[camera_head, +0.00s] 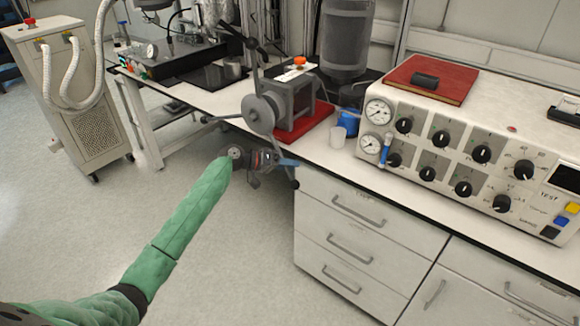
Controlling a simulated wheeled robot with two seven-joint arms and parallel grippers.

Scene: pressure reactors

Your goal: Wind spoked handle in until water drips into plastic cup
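The spoked handle (259,114) has a round grey hub and long dark spokes reaching up, left and down past the table's front edge. It is at the front of a grey press (300,92) on a red base (306,124). A small whitish plastic cup (337,138) stands on the bench to the right of the red base. My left gripper (280,161), at the end of a green-sleeved arm, is below the hub, close to the lower spoke. I cannot tell whether it touches the spoke, or whether its fingers are open or shut. My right gripper is out of view.
A blue container (349,121) stands behind the cup. A control console (470,140) with gauges and knobs fills the bench to the right. Drawers (365,235) are below it. A wheeled cabinet (75,95) with hoses stands at the left. The floor in front is clear.

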